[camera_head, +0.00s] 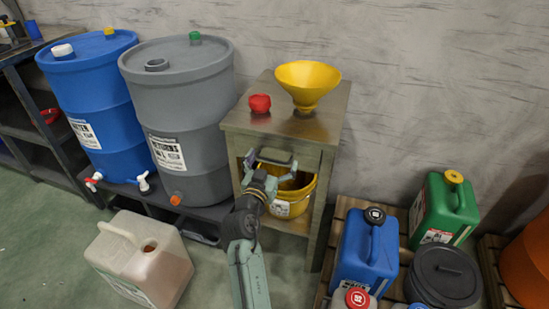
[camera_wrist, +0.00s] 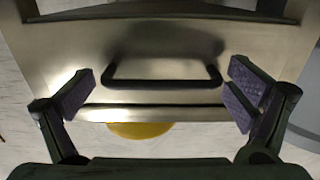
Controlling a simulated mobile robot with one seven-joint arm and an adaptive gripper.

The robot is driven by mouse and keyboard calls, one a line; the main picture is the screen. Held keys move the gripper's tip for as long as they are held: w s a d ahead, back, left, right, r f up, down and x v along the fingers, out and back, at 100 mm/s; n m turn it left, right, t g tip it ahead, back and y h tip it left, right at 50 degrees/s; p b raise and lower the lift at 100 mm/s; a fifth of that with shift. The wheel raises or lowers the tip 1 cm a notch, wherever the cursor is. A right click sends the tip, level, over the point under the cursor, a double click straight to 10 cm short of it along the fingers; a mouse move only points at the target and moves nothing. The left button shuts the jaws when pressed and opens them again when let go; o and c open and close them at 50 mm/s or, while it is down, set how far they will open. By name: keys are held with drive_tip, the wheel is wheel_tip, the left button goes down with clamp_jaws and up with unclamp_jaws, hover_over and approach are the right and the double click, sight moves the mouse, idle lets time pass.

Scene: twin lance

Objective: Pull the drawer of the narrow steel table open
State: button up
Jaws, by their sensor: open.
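The narrow steel table (camera_head: 232,120) stands against the wall, right of the grey drum. Its drawer front (camera_wrist: 175,45) fills much of the wrist view and looks shut. A dark bar handle (camera_wrist: 163,84) runs across the drawer front. My gripper (camera_wrist: 160,92) is open in front of the drawer, its two padded fingers spread to either side of the handle, with nothing between them but the handle's view. I cannot tell how far the fingertips are from the handle. In the head view my gripper (camera_head: 267,165) covers part of the drawer front.
A yellow funnel (camera_head: 307,82) and a red cap (camera_head: 260,103) sit on the tabletop. A yellow bucket (camera_head: 301,197) stands on the lower shelf. The grey drum (camera_head: 185,95) is close on the left. A blue can (camera_head: 365,253) stands on a pallet at right.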

drive_tip(key=c, duration=1.4)
drive_tip(key=shift+s, duration=0.15)
drive_tip(key=shift+c, duration=0.2)
